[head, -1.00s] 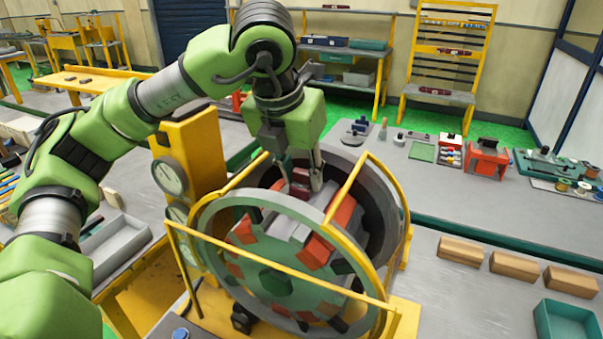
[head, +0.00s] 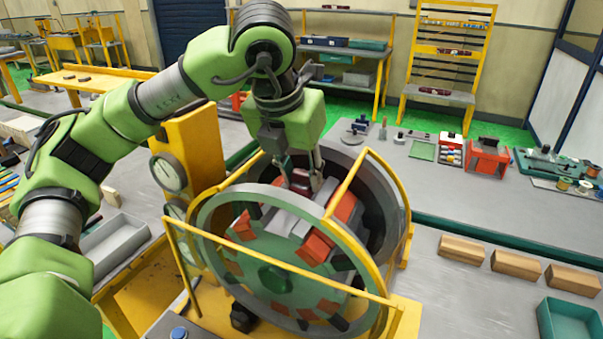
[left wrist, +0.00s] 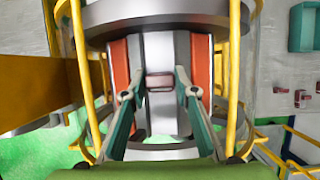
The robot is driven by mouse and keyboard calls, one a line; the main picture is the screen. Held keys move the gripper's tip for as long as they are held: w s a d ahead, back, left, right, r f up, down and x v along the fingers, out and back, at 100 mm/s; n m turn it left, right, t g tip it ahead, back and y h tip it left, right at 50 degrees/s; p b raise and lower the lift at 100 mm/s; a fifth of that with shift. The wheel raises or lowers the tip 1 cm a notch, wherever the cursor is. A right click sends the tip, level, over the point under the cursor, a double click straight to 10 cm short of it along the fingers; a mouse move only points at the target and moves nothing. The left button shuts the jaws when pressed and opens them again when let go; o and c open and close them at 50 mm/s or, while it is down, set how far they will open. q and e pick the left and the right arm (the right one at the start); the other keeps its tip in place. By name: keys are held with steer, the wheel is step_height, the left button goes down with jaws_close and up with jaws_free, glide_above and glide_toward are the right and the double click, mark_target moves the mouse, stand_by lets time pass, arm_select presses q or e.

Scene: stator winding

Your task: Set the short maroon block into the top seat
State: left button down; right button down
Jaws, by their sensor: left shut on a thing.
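The short maroon block (head: 300,181) is between the fingertips of my left gripper (head: 303,168), which is shut on it. In the left wrist view the block (left wrist: 159,82) shows between the two fingers (left wrist: 158,92), over a pale grey seat between two orange-red pieces. The top seat (head: 287,222) is the grey gap at the top of the green-faced stator (head: 275,280). The block is at the far part of this seat; I cannot tell whether it touches the seat floor. My right gripper is not in view.
A yellow guard frame (head: 290,278) and a grey ring (head: 214,215) surround the stator closely. A gauge post (head: 196,150) stands at its left. Wooden blocks (head: 513,264) and a green tray (head: 570,322) lie on the right bench.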

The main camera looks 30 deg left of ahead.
arm_select(q)
steer(key=shift+f+b, duration=0.2)
steer(key=shift+b, duration=0.1)
steer(key=c, duration=1.5)
jaws_free()
steer(key=v, duration=1.2)
